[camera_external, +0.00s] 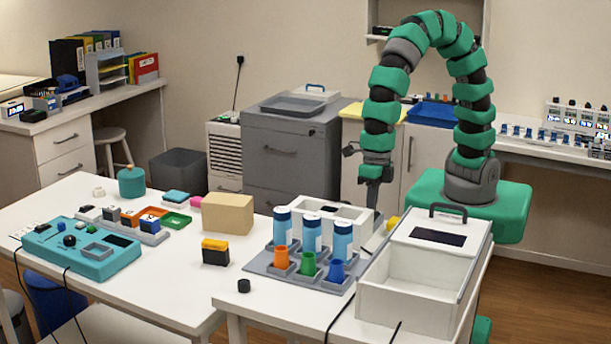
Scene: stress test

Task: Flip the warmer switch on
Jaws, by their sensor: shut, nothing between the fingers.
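My gripper (372,199) points down at the end of my green arm, above the back of the right table, and is shut and empty. It is apart from the white open box (410,300) at the front right, which has a handle and a dark panel on its lid. A teal control console (85,250) with knobs and dark windows lies on the left table. No part is clearly marked as the warmer, and its switch cannot be made out at this size.
A grey rack (258,262) with blue-and-white cylinders and coloured cups stands below my gripper, in front of a white tray (352,212). A cardboard-coloured box (228,214) and a yellow-black block (215,252) stand to the left. The left table's front is mostly clear.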

